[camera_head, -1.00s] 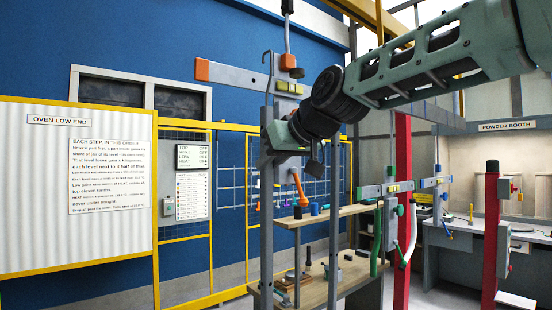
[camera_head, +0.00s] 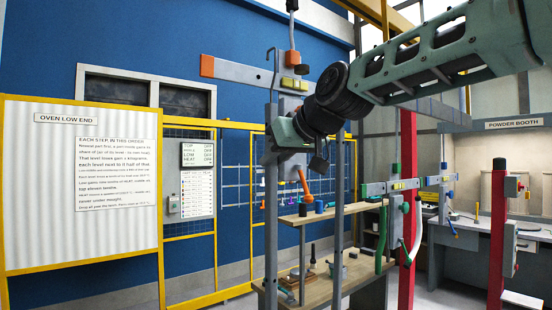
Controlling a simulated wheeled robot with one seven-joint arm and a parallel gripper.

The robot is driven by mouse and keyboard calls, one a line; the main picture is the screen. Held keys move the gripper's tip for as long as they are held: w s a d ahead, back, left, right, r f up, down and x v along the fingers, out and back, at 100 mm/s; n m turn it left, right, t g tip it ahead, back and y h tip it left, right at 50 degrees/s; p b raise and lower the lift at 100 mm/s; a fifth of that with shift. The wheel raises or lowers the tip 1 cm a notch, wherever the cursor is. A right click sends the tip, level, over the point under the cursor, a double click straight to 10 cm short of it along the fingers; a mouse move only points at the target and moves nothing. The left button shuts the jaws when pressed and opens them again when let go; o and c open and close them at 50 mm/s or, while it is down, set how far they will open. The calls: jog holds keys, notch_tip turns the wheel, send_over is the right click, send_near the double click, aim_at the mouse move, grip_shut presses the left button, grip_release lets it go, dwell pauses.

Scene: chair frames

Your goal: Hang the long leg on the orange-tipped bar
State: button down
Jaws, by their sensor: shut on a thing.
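The orange-tipped bar (camera_head: 240,71) is a grey level arm in the upper middle, with an orange block at its left end. My gripper (camera_head: 274,135) is shut on the long leg (camera_head: 271,220), a grey upright post that runs down out of the picture. A thin hooked wire (camera_head: 273,62) rises from the leg's top and crosses the bar in this view. Its bent tip shows above the bar's top edge. I cannot tell whether the hook touches the bar or stands in front of it.
A wooden two-level stand (camera_head: 325,285) with small tools is below my arm. Another grey upright (camera_head: 337,230) stands before it. A red post (camera_head: 407,220) with a grey crossbar is at right. The yellow-framed oven panel (camera_head: 80,240) fills the left.

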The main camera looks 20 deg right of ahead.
jog(key=shift+w+a+r+p, duration=0.1)
jog(key=shift+w+a+p, duration=0.2)
jog(key=shift+w, duration=0.5)
jog(key=shift+w+a+r+p, duration=0.1)
jog(key=shift+w+a+p, duration=0.15)
jog(key=shift+w, duration=0.55)
dwell(0.8)
jog(key=shift+w+f, duration=0.1)
jog(key=shift+w, duration=0.2)
jog(key=shift+w+a, duration=0.15)
jog(key=shift+w, duration=0.15)
dwell(0.4)
jog(key=shift+w+a+p, duration=0.15)
jog(key=shift+w+p, duration=0.2)
jog(key=shift+p, duration=0.05)
jog(key=shift+f, duration=0.1)
dwell(0.3)
jog(key=shift+f+b, duration=1.15)
jog(key=shift+b, duration=0.05)
jog(key=c, duration=1.2)
grip_release()
jog(key=shift+o, duration=0.2)
